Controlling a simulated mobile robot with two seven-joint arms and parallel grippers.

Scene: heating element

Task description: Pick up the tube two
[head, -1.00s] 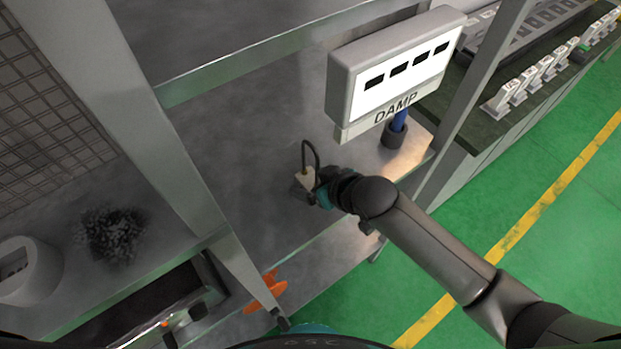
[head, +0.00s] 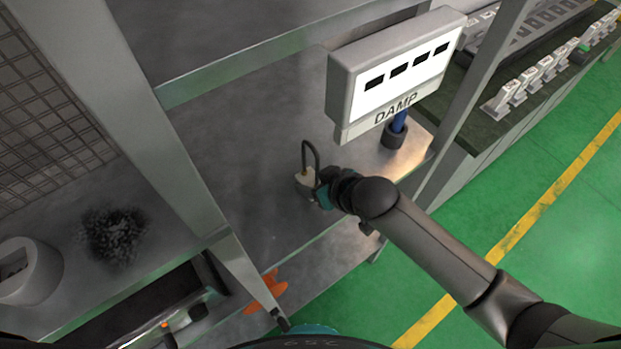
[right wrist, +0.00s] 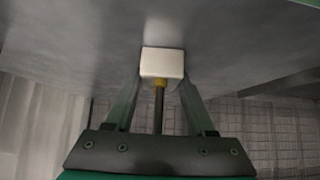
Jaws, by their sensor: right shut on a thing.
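Tube two appears to be the small pale block with a brass-coloured collar and a dark bent tube (head: 309,156) rising from it. In the right wrist view its white block (right wrist: 162,62) sits between the fingertips, with the yellow collar and dark rod running back toward the palm. My right gripper (head: 310,187) is shut on it, over the grey metal shelf (head: 255,185). Whether the block touches the shelf is hard to tell. Any label on it is not readable. My left gripper is not in view.
A box marked DAMP (head: 394,75) on a blue post stands just behind right of my gripper. A shelf upright (head: 195,190) is at left.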

